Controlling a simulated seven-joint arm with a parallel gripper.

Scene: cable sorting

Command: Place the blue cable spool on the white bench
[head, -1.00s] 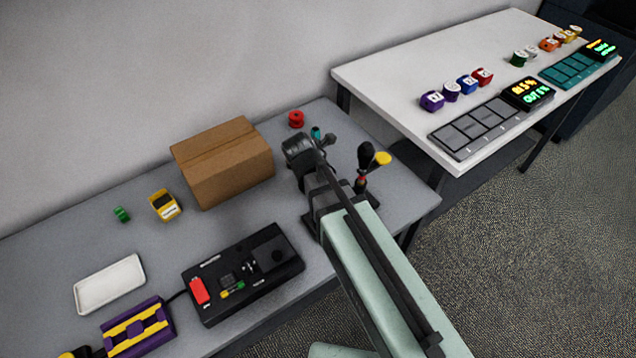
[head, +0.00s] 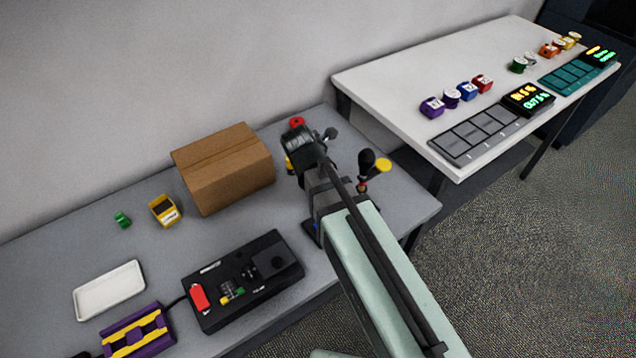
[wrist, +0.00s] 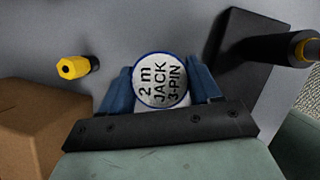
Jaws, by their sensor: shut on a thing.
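My gripper (wrist: 162,98) is shut on the blue cable spool (wrist: 162,80), seen in the wrist view. The spool has a blue rim and a white face reading "2 m JACK 3-PIN", between two blue fingers. In the head view my own arm hides the spool and the fingers; they are over the grey table, right of the cardboard box. The white bench (head: 400,70) stands at the back right, apart from the gripper. How high the spool is held I cannot tell.
The cardboard box (head: 223,168) is left of the gripper. A black-and-yellow tool (head: 370,170) stands to the right.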

